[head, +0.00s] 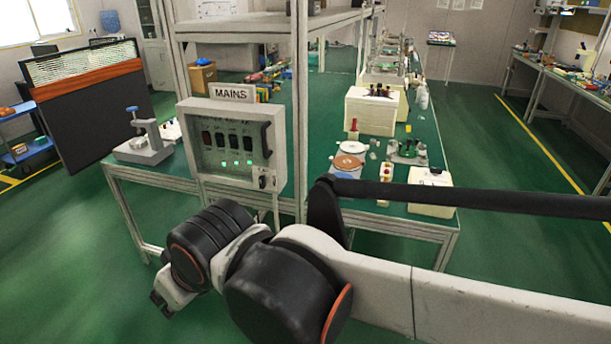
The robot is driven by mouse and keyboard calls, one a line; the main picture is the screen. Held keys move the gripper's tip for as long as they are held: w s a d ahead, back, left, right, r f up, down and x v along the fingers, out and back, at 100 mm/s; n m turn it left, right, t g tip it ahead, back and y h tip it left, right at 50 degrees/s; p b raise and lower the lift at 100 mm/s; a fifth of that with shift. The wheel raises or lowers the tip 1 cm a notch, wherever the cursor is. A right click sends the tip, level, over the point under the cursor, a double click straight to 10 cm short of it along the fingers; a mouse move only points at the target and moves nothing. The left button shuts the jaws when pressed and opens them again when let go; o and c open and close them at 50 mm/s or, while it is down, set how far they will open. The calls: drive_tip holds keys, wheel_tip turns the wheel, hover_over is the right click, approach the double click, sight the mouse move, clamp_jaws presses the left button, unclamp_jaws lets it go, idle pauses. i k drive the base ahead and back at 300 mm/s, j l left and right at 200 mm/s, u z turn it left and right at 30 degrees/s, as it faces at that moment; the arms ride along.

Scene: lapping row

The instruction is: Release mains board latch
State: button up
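The mains board (189,150) is a grey box fixed to the frame at the near end of the green bench, under a white "MAINS" sign (232,93). Its recessed front shows dark switches and several lit green lamps (237,163). A dark handle (266,140) is on its right side.
A metal stand with a blue knob (144,140) is left of the board. The bench (325,205) holds discs, bottles and a cream box (371,110). Bench posts (300,100) rise beside the board. Green floor (80,260) is open at left.

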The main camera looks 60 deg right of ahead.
sight(262, 179)
drive_tip(key=z, duration=1.3)
